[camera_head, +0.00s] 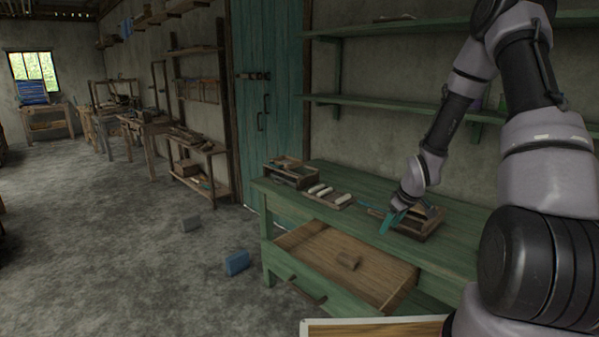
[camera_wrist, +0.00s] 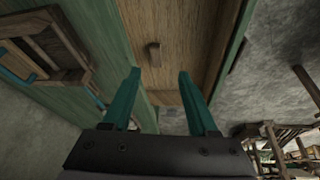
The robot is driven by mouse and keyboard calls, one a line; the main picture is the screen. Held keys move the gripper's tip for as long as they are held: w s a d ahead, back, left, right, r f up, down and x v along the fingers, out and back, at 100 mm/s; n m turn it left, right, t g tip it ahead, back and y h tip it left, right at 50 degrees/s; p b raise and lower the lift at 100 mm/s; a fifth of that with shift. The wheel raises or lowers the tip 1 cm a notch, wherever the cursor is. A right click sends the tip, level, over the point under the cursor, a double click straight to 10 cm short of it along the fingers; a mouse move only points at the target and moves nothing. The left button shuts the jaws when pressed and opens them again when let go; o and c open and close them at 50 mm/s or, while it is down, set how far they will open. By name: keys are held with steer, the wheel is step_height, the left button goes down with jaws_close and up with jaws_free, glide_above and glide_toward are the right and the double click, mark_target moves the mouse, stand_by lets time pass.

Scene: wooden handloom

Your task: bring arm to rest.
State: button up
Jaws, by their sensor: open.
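My gripper (camera_head: 391,219) is at the end of my arm, over the front part of the green workbench (camera_head: 455,255). Its two teal fingers stand apart with nothing between them, as the wrist view (camera_wrist: 160,88) shows. Below the bench top, a wooden drawer (camera_head: 318,245) is pulled out. A small brown wooden block (camera_head: 348,260) lies in the drawer; it also shows in the wrist view (camera_wrist: 154,54), beyond the fingertips. My arm reaches down from the upper right, bent at the elbow.
On the bench stand a wooden box (camera_head: 292,174), a tray with pale rolls (camera_head: 328,195) and a wooden tray (camera_head: 421,229) beside my gripper. Green shelves (camera_head: 400,105) run along the wall behind.

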steer(key=s+r+m+t+h, duration=0.1)
steer(key=s+r+m, duration=0.25)
steer(key=r, duration=0.95)
steer(key=s+r+m+h, duration=0.15)
steer(key=s+r, duration=0.35)
steer(key=r, duration=0.9)
steer(key=s+a+r+m+t+y, duration=0.1)
steer(key=s+a+r+m, duration=0.1)
steer(key=s+r, duration=0.4)
steer(key=s+a+r+m+t+y, duration=0.1)
steer(key=s+r+m, duration=0.3)
steer(key=s, duration=0.8)
step_height(320, 180, up, 2)
steer(key=shift+a+r+y, duration=0.1)
steer(key=shift+a+y, duration=0.25)
steer(key=shift+a, duration=0.25)
